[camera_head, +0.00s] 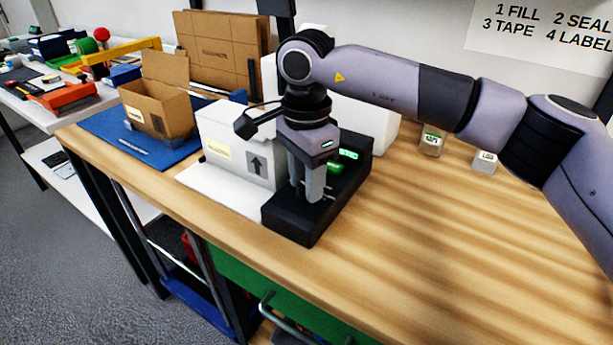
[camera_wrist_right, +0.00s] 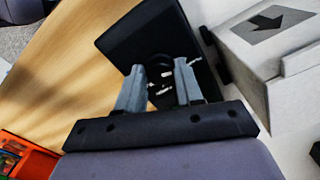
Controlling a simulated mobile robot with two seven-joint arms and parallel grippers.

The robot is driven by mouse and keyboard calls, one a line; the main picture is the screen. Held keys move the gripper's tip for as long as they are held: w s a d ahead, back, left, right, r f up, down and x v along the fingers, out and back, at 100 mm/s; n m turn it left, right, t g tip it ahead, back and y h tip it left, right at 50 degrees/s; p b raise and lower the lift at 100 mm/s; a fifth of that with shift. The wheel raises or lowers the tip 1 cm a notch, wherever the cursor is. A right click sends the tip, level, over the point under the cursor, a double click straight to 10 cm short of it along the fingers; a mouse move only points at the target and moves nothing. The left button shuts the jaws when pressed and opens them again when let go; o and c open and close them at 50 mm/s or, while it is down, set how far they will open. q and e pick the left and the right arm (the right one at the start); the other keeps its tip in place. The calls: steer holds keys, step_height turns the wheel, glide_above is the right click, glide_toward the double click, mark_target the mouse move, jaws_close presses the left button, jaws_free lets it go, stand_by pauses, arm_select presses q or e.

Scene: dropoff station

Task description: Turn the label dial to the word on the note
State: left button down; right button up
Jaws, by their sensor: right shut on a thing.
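The label dial (camera_wrist_right: 161,88) sits on top of a black label device (camera_head: 296,228); in the wrist view it is dark, with white marks around it. My right gripper (camera_head: 308,192) points down over the device and its fingers are shut on the dial; the gripper also shows in the wrist view (camera_wrist_right: 159,82). The dial is mostly hidden behind the fingers in the head view. A small green display (camera_head: 348,154) glows at the back of the device. A yellow note (camera_head: 218,150) is on the white box; its word is too small to read. My left gripper is out of view.
The white box (camera_head: 240,165) with an up arrow stands close to the device's left. An open brown carton (camera_head: 158,108) stands on a blue mat (camera_head: 100,128) further left. Two small pale blocks (camera_head: 431,145) lie behind to the right. The wooden bench top (camera_head: 440,240) is clear at right.

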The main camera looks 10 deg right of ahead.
steer(key=shift+r, duration=0.15)
steer(key=o, duration=1)
step_height(320, 180, up, 7)
steer(key=shift+r, duration=0.1)
